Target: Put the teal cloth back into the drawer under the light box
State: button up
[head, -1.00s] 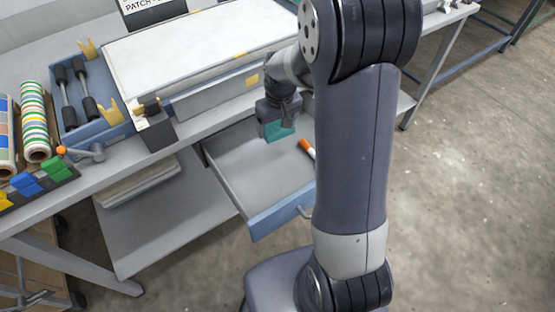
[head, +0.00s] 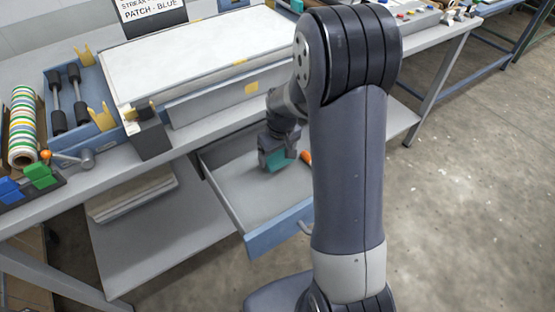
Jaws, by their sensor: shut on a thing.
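The drawer (head: 236,206) under the light box (head: 200,54) is pulled open, with a blue front and a grey inside. My gripper (head: 278,163) points down inside the drawer's outline, toward its back right. It is shut on the teal cloth (head: 281,162), which shows at the fingertips low over the drawer floor. I cannot tell whether the cloth touches the floor. My arm hides the drawer's right side.
An orange-ended marker (head: 305,157) lies in the drawer beside the gripper, mostly hidden by my arm. A blue tray (head: 60,97) with black-handled rollers and striped rolls (head: 22,135) stand left on the bench. A lower shelf (head: 130,240) is mostly bare.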

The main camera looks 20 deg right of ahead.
aim_at(278, 156)
jog(key=shift+f, duration=1.4)
jog(key=shift+f, duration=0.15)
jog(key=o, duration=0.9)
jog(key=r, duration=0.4)
jog(key=s+r, duration=0.1)
jog(key=r, duration=0.3)
jog(key=r+p, duration=0.1)
jog(key=r, duration=0.3)
jog(key=shift+s+d+r, duration=0.15)
jog(key=shift+s+d, duration=0.05)
jog(key=shift+d, duration=0.05)
